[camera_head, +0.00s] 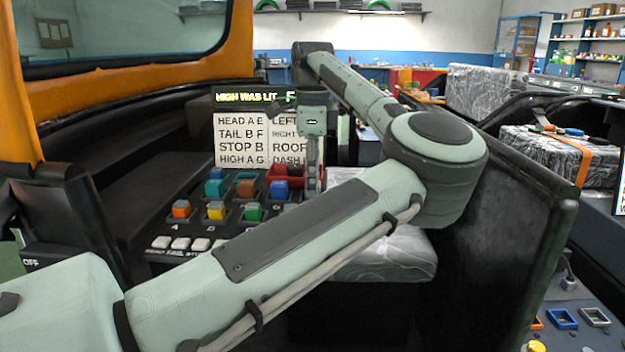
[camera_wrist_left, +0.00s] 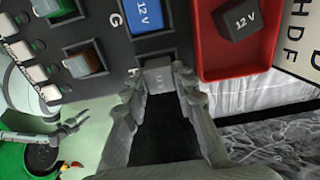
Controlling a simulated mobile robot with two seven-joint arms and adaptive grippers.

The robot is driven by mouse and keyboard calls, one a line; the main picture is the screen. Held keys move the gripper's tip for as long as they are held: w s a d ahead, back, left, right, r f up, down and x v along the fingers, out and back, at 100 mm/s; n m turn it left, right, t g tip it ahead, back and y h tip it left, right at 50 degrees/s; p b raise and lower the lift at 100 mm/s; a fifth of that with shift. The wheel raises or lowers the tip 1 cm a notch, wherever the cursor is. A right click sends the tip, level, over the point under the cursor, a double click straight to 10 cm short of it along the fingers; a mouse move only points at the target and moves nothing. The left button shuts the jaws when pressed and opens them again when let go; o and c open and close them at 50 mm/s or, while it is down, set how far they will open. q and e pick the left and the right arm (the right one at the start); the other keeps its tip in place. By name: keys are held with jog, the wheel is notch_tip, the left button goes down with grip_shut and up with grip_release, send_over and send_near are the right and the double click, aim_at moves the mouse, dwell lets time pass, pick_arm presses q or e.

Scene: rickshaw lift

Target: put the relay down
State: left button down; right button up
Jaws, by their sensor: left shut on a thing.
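My left gripper (camera_wrist_left: 160,98) is shut on a grey relay (camera_wrist_left: 158,77) marked 12 V, seen between its fingertips in the left wrist view. In the head view the left gripper (camera_head: 313,172) points down over the back right of the relay panel, beside the red tray (camera_head: 291,172). A dark 12 V relay (camera_wrist_left: 238,18) lies in the tray. My right gripper (camera_wrist_left: 78,122) shows small, open and empty, in the wrist view.
Several coloured relays, such as a yellow one (camera_head: 216,211) and an orange one (camera_head: 181,209), stand in the panel. White buttons (camera_head: 180,243) line its front. A label board (camera_head: 243,140) and a lit display (camera_head: 247,97) stand behind. A dark side panel (camera_head: 510,250) is at right.

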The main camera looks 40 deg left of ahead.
pick_arm(q)
jog(key=shift+f, duration=0.2)
jog(key=c, duration=1.2)
grip_release()
jog(key=shift+r, duration=0.1)
notch_tip(320, 180, up, 12)
jog(key=shift+r, duration=0.15)
